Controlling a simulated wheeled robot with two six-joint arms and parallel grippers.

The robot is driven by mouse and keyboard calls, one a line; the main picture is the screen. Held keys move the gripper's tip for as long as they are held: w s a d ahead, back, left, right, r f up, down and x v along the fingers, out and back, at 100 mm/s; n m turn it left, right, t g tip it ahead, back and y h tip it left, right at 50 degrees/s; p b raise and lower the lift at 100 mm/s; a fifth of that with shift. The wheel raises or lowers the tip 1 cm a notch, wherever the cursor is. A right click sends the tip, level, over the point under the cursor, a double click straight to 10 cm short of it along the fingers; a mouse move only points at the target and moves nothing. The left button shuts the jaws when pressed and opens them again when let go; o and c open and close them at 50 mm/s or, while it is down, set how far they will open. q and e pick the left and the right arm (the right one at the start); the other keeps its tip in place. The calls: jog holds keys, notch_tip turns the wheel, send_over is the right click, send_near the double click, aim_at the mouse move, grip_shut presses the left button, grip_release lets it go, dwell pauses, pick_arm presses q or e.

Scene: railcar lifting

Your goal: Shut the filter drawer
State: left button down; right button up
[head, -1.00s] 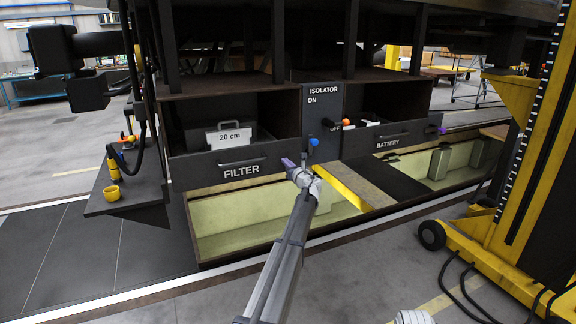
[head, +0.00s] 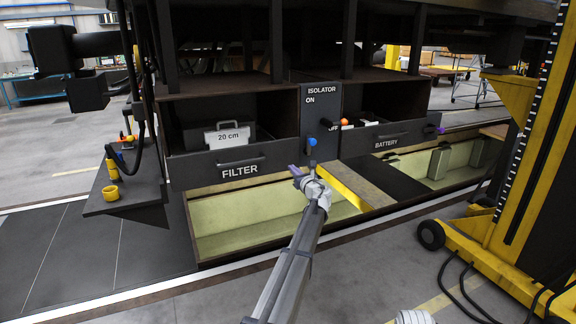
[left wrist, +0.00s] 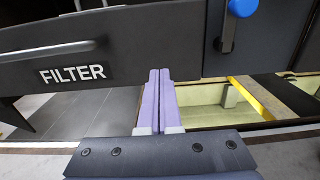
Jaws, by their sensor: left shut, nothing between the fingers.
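The filter drawer (head: 205,172) has a dark front with a white FILTER label and a bar handle (head: 240,162). Its front sits close beside the isolator panel (head: 320,103); I cannot tell exactly how far out it stands. My left gripper (head: 296,173) is shut and empty, near the lower right corner of the drawer front. In the left wrist view the shut purple fingers (left wrist: 160,88) point at the right part of the drawer front (left wrist: 130,45), right of the label. Whether they touch it is unclear.
A blue-knobbed lever (head: 312,146) hangs just right of the fingers. The battery drawer (head: 385,138) is further right. A box marked 20 cm (head: 229,135) shows behind the filter front. An open pit (head: 250,215) lies below; a yellow lifting jack (head: 480,225) stands at right.

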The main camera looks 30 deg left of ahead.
pick_arm(q)
jog(key=v, duration=0.6)
jog(key=shift+s, duration=0.1)
jog(key=s+d+f+n+g+h, duration=0.4)
jog(key=s+d+f+n, duration=0.3)
jog(key=s+d, duration=0.4)
jog(key=s+d+f+n+g+h, duration=0.4)
jog(key=s+d+f+n, duration=0.3)
jog(key=s, duration=1.3)
jog(key=s+d+f+n+g+h, duration=0.4)
jog(key=s+d+f+n, duration=0.4)
jog(key=s+d, duration=0.8)
